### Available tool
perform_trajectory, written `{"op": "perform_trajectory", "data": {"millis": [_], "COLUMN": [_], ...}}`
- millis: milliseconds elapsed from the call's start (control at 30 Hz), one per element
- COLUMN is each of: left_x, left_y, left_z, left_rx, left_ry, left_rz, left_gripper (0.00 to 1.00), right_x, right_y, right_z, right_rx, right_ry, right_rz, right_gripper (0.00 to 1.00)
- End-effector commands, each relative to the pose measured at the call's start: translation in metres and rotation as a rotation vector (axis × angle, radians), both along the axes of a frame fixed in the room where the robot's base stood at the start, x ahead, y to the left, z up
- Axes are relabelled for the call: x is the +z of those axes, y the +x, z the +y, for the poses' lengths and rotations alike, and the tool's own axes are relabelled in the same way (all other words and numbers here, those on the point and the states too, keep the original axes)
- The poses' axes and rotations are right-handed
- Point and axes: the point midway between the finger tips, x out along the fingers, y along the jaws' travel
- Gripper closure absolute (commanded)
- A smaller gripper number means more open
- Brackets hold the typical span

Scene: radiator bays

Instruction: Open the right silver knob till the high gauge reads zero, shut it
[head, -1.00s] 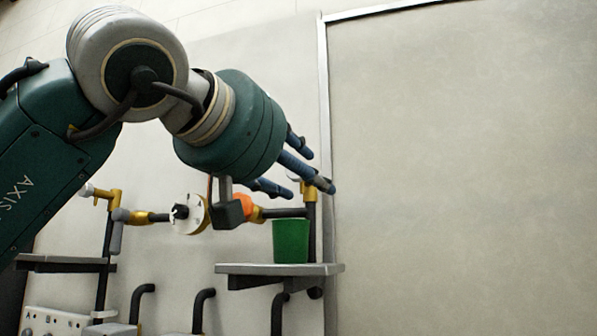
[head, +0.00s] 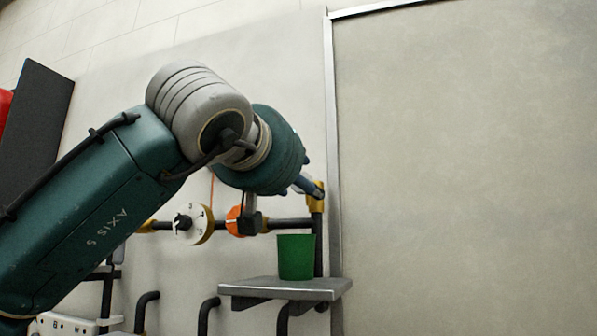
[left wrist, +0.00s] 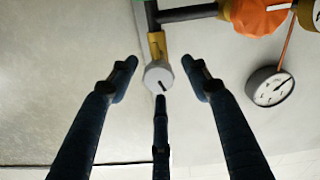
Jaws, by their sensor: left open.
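The right silver knob (left wrist: 158,76) is a round grey cap with a dark slot, on a brass fitting (left wrist: 156,44). In the left wrist view it lies between the spread fingertips of my left gripper (left wrist: 160,88), with no clear contact. In the head view the left gripper (head: 309,184) is at the brass fitting (head: 317,203) above the green cup, and its fingers hide the knob. A round white gauge (left wrist: 270,86) with a dark rim and needle shows in the left wrist view; its reading is too small to tell. My right gripper is not in view.
A green cup (head: 296,258) stands on a grey shelf (head: 335,289) under the fitting. Left along the pipe are an orange part (head: 235,221) and a white dial (head: 193,224). A metal strip (head: 331,150) runs up the wall just right of the pipework.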

Motion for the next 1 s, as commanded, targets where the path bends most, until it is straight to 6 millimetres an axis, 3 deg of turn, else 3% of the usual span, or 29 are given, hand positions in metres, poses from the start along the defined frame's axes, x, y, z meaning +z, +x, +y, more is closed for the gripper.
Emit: {"op": "perform_trajectory", "data": {"millis": [267, 500, 1000], "left_x": [-0.0007, -0.0002, 0.0016], "left_y": [0.0017, 0.0017, 0.0014], "left_z": [-0.0003, 0.0003, 0.0023], "left_rx": [0.0, 0.001, 0.004], "left_ry": [0.0, -0.001, -0.116], "left_rz": [0.0, 0.0, 0.031], "left_gripper": [0.52, 0.96, 0.97], "right_x": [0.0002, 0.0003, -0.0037], "right_y": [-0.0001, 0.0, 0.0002], "right_z": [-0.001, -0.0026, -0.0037], "right_rx": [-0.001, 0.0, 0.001], "right_ry": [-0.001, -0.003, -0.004], "right_rz": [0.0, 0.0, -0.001], "right_gripper": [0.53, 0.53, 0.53]}}
